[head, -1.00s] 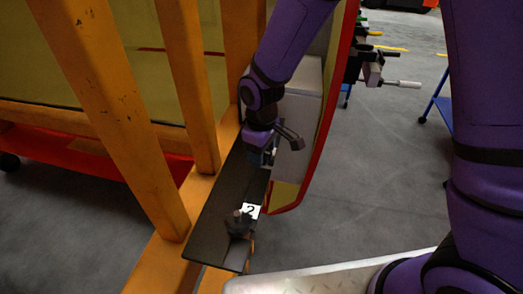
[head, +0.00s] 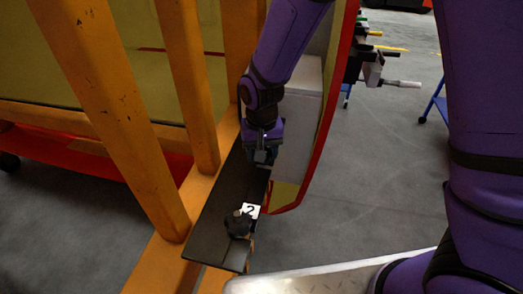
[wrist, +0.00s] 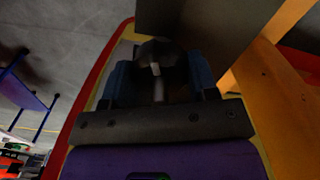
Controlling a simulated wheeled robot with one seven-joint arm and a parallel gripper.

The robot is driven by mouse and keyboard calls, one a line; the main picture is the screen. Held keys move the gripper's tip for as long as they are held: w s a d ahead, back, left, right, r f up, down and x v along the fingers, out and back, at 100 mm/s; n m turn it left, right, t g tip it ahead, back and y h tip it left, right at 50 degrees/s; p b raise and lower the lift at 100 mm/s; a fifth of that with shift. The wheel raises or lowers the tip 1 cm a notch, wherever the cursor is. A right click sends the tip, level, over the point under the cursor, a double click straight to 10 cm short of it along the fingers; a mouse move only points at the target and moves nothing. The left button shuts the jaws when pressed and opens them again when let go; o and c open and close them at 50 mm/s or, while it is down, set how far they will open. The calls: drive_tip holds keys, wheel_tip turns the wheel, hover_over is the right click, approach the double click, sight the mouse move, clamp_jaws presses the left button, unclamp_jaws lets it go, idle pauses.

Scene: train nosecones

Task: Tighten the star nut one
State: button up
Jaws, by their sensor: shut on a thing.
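My gripper (head: 260,160) points down at the far end of a dark metal bracket (head: 208,232). In the wrist view, its two blue-grey fingers (wrist: 160,82) stand on either side of a dark rounded knob (wrist: 157,52) with a light shaft or pin in its middle. I take this knob for star nut one, and my gripper is shut on it. In the head view the gripper hides this nut. A second black star nut (head: 238,222) sits on the near end of the bracket, beside a white label marked "2" (head: 250,210).
Orange frame beams (head: 190,90) stand close on the left of my gripper. A red-edged panel (head: 322,130) curves close by on the right. A light metal plate (head: 330,270) lies at the bottom. Open grey floor (head: 390,180) lies right of the panel.

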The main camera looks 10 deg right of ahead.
drive_tip(key=shift+m, duration=1.1)
drive_tip(key=o, duration=0.9)
drive_tip(key=shift+o, duration=0.2)
drive_tip(key=shift+r, duration=0.15)
wheel_tip(320, 180, up, 11)
drive_tip(key=shift+f, duration=0.2)
